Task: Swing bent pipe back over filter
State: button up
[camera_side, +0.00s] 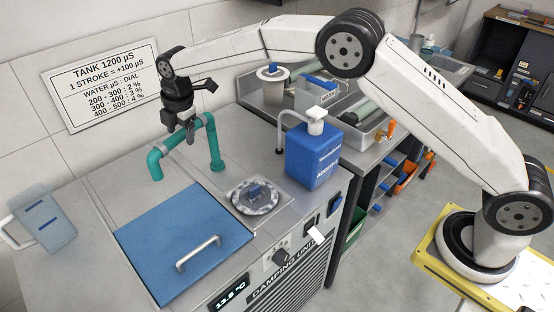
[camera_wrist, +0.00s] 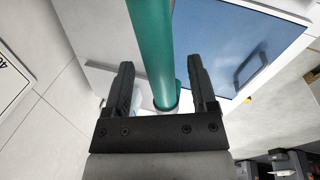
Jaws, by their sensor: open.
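The teal bent pipe (camera_side: 188,139) rises from the unit's top behind the round filter. Its upper run reaches left and its free end (camera_side: 154,166) turns down near the back left corner of the blue lid, away from the filter. My gripper (camera_side: 189,132) is at the pipe's upper run, pointing down. In the wrist view the pipe (camera_wrist: 151,50) passes between the two open black fingers of my gripper (camera_wrist: 162,88), with gaps at both sides.
A blue lid (camera_side: 160,240) with a metal handle covers the tank at front. A blue pump bottle (camera_side: 313,155) stands right of the filter. A clear jug (camera_side: 45,217) is at far left. A sign (camera_side: 107,84) hangs on the back wall.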

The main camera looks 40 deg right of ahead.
jog(key=shift+f, duration=0.1)
grip_shut()
dwell(1.4)
